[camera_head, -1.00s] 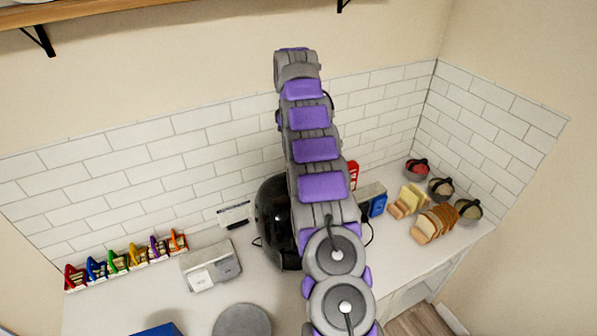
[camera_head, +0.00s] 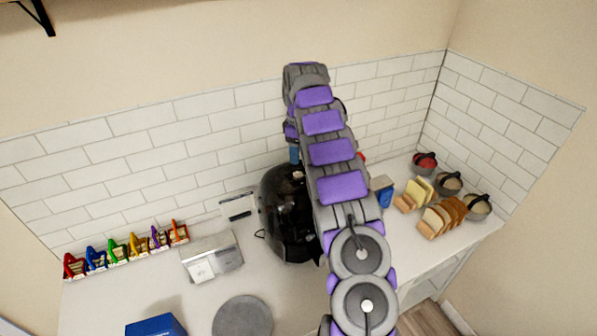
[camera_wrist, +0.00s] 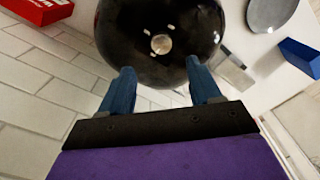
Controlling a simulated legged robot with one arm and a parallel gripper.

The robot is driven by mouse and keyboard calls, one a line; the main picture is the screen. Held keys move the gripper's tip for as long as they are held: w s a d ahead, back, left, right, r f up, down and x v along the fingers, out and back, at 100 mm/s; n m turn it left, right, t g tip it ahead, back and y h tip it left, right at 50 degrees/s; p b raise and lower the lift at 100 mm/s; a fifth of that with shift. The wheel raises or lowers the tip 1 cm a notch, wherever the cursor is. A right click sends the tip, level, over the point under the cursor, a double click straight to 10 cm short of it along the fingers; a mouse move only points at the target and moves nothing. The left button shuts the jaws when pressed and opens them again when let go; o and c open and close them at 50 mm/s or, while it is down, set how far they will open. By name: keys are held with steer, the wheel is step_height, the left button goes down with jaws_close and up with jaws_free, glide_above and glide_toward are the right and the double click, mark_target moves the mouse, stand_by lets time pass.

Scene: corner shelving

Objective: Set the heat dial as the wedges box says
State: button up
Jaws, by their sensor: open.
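A glossy black rounded appliance (camera_head: 285,215) stands on the counter, partly behind my arm. In the wrist view its dark top (camera_wrist: 110,35) carries a round silver dial (camera_wrist: 161,44). The dial's setting and marks are too small to read. My gripper (camera_wrist: 160,66) is open and empty, its two blue fingers spread over the appliance's near edge, with the dial beyond and between the tips. In the head view my arm hides most of the gripper. A red box with white lettering (camera_wrist: 25,22) lies at the wrist view's upper left; I cannot tell if it is the wedges box.
A grey-white device (camera_head: 212,260) and a round grey plate (camera_head: 243,318) are left of the appliance. A blue box (camera_head: 157,326) is at the front. Bread slices (camera_head: 440,216) and several bowls (camera_head: 449,182) stand right. A tiled wall (camera_head: 140,150) is close behind.

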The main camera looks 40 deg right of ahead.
mark_target(298, 174)
step_height(298, 174, down, 9)
steer(key=shift+r+p, duration=0.15)
steer(key=shift+p, duration=0.55)
steer(key=shift+c, duration=0.4)
steer(key=c, duration=1)
steer(key=shift+o, duration=0.2)
steer(key=shift+a, duration=0.1)
